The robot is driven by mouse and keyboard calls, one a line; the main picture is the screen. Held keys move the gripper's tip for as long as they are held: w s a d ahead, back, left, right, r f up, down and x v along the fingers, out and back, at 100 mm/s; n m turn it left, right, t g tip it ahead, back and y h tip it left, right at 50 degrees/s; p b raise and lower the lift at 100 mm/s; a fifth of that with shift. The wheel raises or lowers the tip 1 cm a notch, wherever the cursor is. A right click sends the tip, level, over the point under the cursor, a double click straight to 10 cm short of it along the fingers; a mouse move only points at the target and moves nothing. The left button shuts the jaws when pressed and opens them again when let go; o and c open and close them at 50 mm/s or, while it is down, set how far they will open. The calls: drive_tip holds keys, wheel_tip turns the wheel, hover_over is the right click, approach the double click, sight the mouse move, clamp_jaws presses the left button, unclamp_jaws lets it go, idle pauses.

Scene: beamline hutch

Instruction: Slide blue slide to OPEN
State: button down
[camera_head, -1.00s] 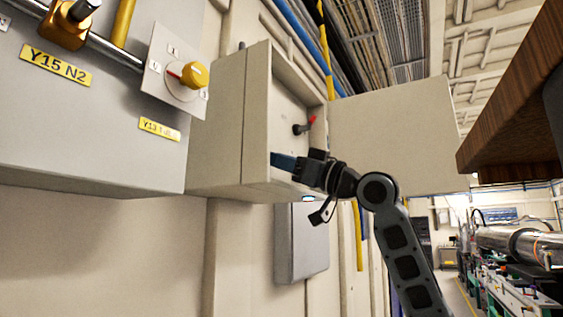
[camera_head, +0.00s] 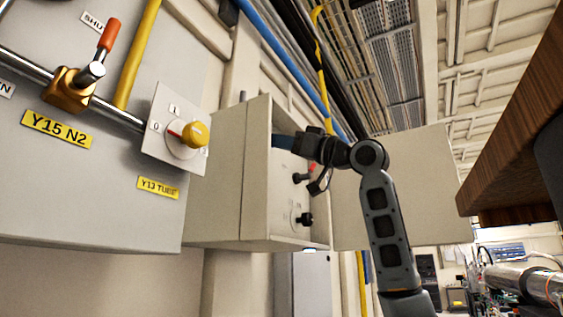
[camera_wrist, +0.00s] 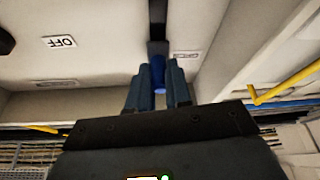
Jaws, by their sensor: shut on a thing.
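The blue slide (camera_wrist: 158,72) shows in the wrist view as a small rounded blue piece on a dark vertical track. My gripper (camera_wrist: 157,90) is shut on it, one finger on each side. In the head view my gripper (camera_head: 283,141) reaches into the upper part of the open wall box (camera_head: 228,175), above a red-tipped lever (camera_head: 303,178). The slide itself is hidden there by my fingers. A label by the track's end (camera_wrist: 187,55) is too blurred to read.
An upside-down OFF label (camera_wrist: 60,42) is in the box. A black knob (camera_head: 304,219) sits below the lever. The open box door (camera_head: 400,190) stands behind my arm. A grey panel (camera_head: 90,210) with a yellow knob (camera_head: 194,134) is at left. A wooden edge (camera_head: 515,140) overhangs at right.

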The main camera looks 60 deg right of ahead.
drive_tip(key=shift+r, duration=0.5)
drive_tip(key=c, duration=1.1)
unclamp_jaws()
drive_tip(key=shift+o, duration=0.2)
drive_tip(key=shift+f, duration=0.1)
drive_tip(key=b+v, duration=0.2)
drive_tip(key=v, duration=0.5)
drive_tip(key=shift+s+b, duration=0.3)
drive_tip(key=shift+b, duration=0.1)
drive_tip(key=shift+f, duration=0.15)
